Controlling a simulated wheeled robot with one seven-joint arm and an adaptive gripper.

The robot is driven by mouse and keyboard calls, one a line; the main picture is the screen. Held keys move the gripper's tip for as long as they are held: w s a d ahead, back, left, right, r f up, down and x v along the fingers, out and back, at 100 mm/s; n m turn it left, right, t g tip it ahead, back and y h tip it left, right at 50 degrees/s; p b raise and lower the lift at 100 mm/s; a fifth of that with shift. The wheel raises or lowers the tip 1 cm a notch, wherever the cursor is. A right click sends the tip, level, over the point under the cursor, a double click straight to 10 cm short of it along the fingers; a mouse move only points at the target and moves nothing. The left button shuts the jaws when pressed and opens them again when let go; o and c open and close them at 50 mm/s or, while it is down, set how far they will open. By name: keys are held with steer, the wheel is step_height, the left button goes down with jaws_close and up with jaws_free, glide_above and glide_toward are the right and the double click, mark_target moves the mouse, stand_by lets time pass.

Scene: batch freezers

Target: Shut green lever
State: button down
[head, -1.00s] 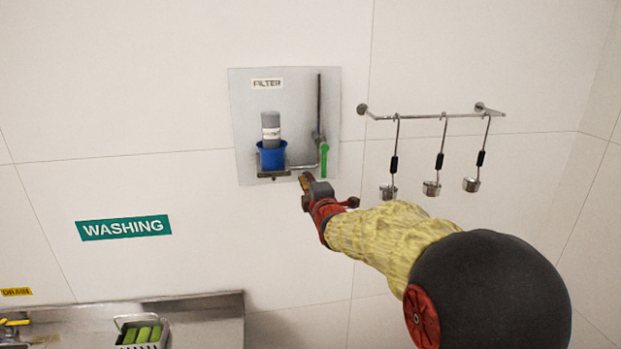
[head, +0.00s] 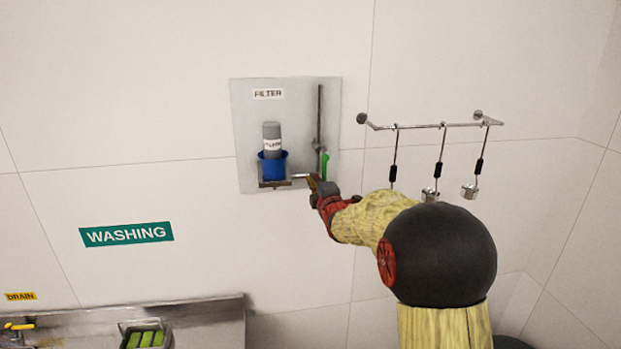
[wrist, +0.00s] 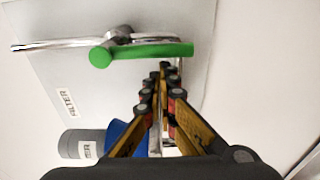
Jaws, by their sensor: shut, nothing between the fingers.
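The green lever (head: 324,163) is on the pipe at the right of the grey filter panel (head: 252,102). In the head view its lower part is hidden behind my gripper (head: 311,179). In the wrist view the green lever (wrist: 150,51) lies across the picture, just beyond my fingertips (wrist: 165,72). My gripper is shut and empty, with its tips close to one end of the lever. I cannot tell whether they touch it.
A blue cup (head: 273,167) with a grey filter bottle (head: 271,138) sits on a bracket left of my gripper. A rail (head: 430,126) with hanging ladles is on the wall to the right. A sink counter (head: 205,312) is below left.

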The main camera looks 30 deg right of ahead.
steer(key=shift+s, duration=0.15)
steer(key=shift+d+b, duration=0.1)
steer(key=shift+b, duration=0.25)
steer(key=shift+d+n+b, duration=0.15)
steer(key=shift+n+b, duration=0.25)
steer(key=shift+b, duration=0.1)
steer(key=shift+d+f+n+b, duration=0.25)
steer(key=shift+n+b, duration=0.15)
steer(key=shift+b, duration=0.6)
steer(key=s+d+r+n+b, duration=0.1)
steer(key=d+r+n+b, duration=0.1)
steer(key=d+n+b, duration=0.2)
steer(key=s+d+r+n+g+h+b, duration=0.1)
steer(key=d+n+b, duration=0.3)
steer(key=n+b, duration=0.5)
steer(key=shift+s+d+r+n, duration=0.3)
steer(key=shift+r+n, duration=0.15)
steer(key=shift+n, duration=1.05)
